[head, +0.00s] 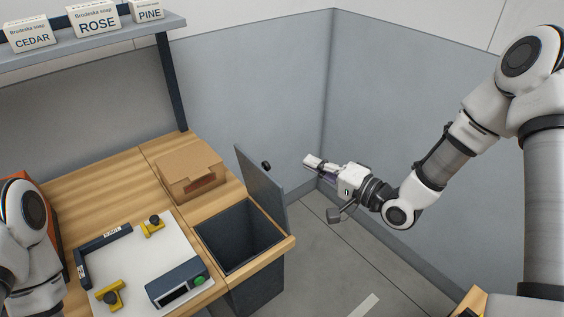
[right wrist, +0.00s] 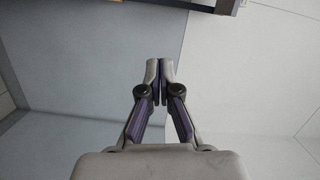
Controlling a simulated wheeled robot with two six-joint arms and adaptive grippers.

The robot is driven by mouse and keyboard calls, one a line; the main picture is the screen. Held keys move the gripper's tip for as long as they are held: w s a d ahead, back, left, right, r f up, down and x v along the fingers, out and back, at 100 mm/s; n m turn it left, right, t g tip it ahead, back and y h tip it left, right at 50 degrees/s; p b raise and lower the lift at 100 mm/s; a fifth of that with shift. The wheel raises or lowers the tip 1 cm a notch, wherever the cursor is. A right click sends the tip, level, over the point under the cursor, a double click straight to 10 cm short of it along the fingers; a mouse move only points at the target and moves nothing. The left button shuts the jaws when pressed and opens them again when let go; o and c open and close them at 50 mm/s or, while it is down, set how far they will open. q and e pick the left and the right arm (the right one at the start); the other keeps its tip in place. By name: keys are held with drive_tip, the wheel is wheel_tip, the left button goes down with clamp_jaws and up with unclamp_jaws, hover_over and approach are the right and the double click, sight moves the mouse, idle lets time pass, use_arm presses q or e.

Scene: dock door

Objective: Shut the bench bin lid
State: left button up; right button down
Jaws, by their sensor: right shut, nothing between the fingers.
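The bench bin (head: 236,240) is a dark grey box set into the right end of the wooden bench, and its inside looks empty. Its grey lid (head: 262,190) stands open, roughly upright along the bin's right side, with a small black knob (head: 266,166) near the top. My right gripper (head: 309,161) is to the right of the lid, apart from it, at about the knob's height in the picture. Its fingertips point left toward the lid. In the right wrist view its fingers (right wrist: 159,66) are together with nothing between them. My left arm shows at the left edge, but its gripper is out of view.
A cardboard box (head: 190,172) sits on the bench behind the bin. A white board (head: 140,265) with yellow clamps and a grey device with a green button (head: 180,284) lies left of the bin. A shelf (head: 100,35) holds labelled soap boxes. Grey partition walls (head: 250,90) stand behind.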

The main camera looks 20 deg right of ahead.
sight(267, 188)
use_arm(q)
wheel_tip(267, 188, up, 2)
drive_tip(key=shift+s+a+r+p, duration=0.15)
drive_tip(key=shift+r+p, duration=0.1)
drive_tip(key=shift+p, duration=0.9)
use_arm(e)
drive_tip(key=w+a, duration=0.3)
drive_tip(key=a, duration=0.4)
drive_tip(key=shift+f, duration=0.35)
drive_tip(key=shift+w+d+f, duration=0.1)
